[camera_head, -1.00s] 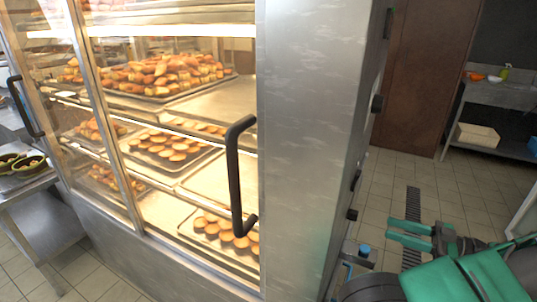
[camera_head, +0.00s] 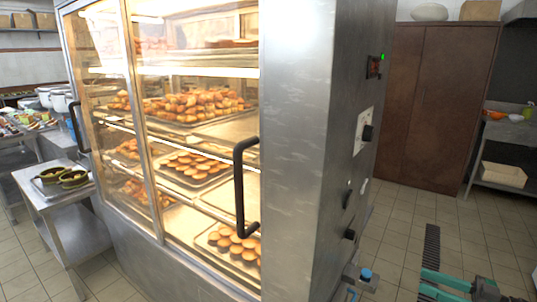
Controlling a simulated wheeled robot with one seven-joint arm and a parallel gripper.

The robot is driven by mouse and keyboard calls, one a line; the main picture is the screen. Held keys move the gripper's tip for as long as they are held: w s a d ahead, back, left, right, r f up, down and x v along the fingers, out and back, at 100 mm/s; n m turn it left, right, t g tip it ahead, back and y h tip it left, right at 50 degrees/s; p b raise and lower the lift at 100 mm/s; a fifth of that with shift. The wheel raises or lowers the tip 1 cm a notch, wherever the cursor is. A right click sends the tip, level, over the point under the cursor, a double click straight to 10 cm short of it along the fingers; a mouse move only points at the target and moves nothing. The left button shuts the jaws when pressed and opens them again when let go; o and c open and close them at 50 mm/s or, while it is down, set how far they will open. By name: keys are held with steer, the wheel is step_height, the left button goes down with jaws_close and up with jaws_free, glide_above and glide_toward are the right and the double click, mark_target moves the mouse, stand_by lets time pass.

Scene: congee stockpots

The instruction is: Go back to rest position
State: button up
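My gripper (camera_head: 442,285) shows at the bottom right, in green and black, low over the tiled floor. Its two green fingers point left and are apart, with a gap between them and nothing visible held there. The rest of my arm is cut off by the picture's lower right corner. The gripper is to the right of the display cabinet and apart from its steel side.
A lit glass display cabinet (camera_head: 345,60) with trays of pastries fills the middle; its black door handle (camera_head: 238,190) juts out. A steel side table (camera_head: 52,194) stands left. A brown cupboard (camera_head: 437,105) stands behind. Tiled floor (camera_head: 400,215) lies clear at right.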

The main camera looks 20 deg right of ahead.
steer(key=w+a+m+g+h, duration=0.2)
steer(key=w+a+m+g, duration=0.25)
steer(key=a+g, duration=0.85)
steer(key=s+a+r+m+g+h, duration=0.1)
steer(key=s+a+r+m+h, duration=0.1)
steer(key=a+r+m+h, duration=0.1)
steer(key=s+a+r+m+g+h, duration=0.1)
steer(key=s+a+r+m+h, duration=0.2)
steer(key=r, duration=0.5)
steer(key=shift+a+r+m+h, duration=0.15)
steer(key=shift+a+m+h, duration=0.1)
steer(key=shift+m+h, duration=0.75)
steer(key=shift+s, duration=0.1)
